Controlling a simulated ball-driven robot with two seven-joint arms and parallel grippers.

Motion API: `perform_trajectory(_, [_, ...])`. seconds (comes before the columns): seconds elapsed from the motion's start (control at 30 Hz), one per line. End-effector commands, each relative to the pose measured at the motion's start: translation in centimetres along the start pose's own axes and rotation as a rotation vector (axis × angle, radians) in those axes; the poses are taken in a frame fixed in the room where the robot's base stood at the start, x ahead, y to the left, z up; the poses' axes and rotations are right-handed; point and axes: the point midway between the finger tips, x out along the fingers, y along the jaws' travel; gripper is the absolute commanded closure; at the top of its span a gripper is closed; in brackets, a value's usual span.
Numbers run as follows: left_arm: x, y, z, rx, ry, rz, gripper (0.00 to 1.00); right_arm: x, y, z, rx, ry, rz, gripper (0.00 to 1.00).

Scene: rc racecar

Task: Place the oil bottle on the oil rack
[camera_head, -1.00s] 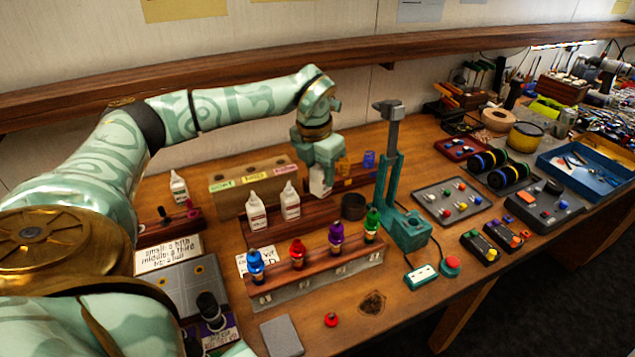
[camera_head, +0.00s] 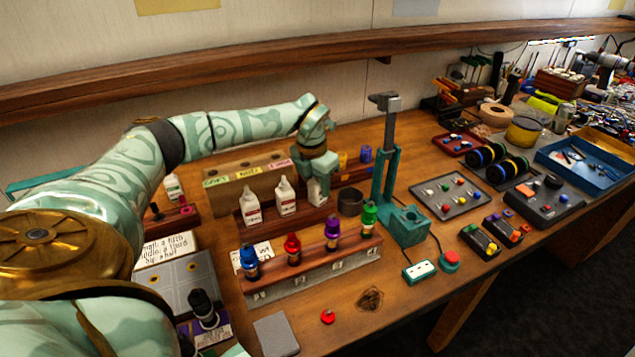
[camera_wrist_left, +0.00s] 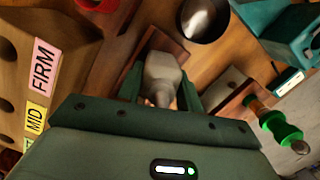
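The oil bottle (camera_head: 317,193) is small and white, held by my left gripper (camera_head: 318,180) at the right end of the wooden oil rack (camera_head: 262,227). Two similar white bottles (camera_head: 250,208) and (camera_head: 286,197) stand upright on that rack, to its left. In the left wrist view the bottle (camera_wrist_left: 162,72) is between the two fingers, over the reddish-brown wood of the rack. The fingers lie close along its sides. Whether its base touches the rack is hard to tell. My right gripper is out of view.
A wooden block labelled with coloured tags (camera_head: 232,180) is behind the rack. In front, a stand (camera_head: 315,270) holds coloured shock absorbers. A dark cup (camera_head: 350,203) and a teal press (camera_head: 405,225) are on the right.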

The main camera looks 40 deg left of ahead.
Motion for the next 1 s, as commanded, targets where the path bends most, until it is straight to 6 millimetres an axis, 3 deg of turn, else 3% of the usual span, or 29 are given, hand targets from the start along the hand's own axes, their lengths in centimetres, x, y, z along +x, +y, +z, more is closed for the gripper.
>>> perform_trajectory(0.03, [0.0,0.0,0.0,0.000,0.000,0.000,0.53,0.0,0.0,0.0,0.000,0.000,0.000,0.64])
perform_trajectory(0.07, [0.0,0.0,0.0,0.000,0.000,0.000,0.45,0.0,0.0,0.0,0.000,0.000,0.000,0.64])
perform_trajectory(0.1, [0.0,0.0,0.0,0.000,0.000,0.000,0.42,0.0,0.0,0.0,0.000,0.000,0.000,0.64])
perform_trajectory(0.37, [-0.1,0.0,0.0,0.000,0.000,0.000,0.42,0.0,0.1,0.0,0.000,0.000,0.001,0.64])
perform_trajectory(0.47, [-1.0,0.0,0.1,0.000,-0.002,0.000,0.42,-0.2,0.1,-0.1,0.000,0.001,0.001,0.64])
perform_trajectory(0.8, [-8.7,0.0,0.2,0.000,-0.005,0.001,0.42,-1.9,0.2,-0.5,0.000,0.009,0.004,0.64])
perform_trajectory(1.0, [-11.7,0.0,0.1,0.000,-0.002,0.000,0.42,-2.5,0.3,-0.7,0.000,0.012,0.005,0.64])
